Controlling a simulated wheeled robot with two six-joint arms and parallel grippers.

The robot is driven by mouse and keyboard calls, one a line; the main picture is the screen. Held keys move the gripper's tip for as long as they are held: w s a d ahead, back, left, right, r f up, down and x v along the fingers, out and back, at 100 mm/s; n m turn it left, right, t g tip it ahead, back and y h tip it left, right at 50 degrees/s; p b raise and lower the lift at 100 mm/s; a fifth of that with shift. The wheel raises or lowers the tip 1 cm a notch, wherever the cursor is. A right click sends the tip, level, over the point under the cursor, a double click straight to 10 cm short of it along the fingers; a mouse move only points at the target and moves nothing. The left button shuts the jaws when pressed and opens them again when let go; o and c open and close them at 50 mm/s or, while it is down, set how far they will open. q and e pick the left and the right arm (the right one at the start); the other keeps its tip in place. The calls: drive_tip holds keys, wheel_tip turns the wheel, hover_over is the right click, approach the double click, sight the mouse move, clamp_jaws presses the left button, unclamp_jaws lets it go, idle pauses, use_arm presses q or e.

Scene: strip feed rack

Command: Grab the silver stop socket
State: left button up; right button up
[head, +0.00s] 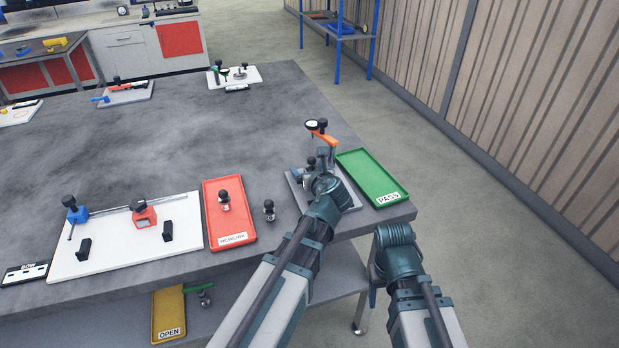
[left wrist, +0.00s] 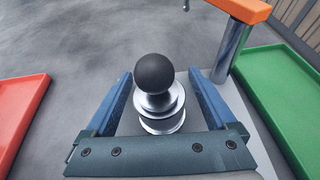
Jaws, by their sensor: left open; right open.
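A silver stepped socket piece (left wrist: 162,118) with a black ball knob (left wrist: 154,73) stands upright in the left wrist view. It looks like the silver stop socket. My left gripper (left wrist: 160,77) is open, with one blue finger on each side of it and visible gaps to both. In the head view, the black knob (head: 311,162) shows beside my left wrist, which hides most of the piece. My right gripper (head: 373,283) is low by the table's right front edge, away from the socket. Its fingers are mostly hidden behind my right wrist.
A dial gauge stand with an orange arm (head: 326,138) rises close beside the socket. The green PASS tray (head: 366,172) is to its right. The red REWORK tray (head: 231,239) and another knobbed piece (head: 268,211) are to its left. The table's middle is clear.

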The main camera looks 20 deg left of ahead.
use_arm(q)
clamp_jaws()
idle(0.3)
drive_tip(key=shift+r, duration=0.2)
use_arm(e)
drive_tip(key=shift+r, duration=0.15)
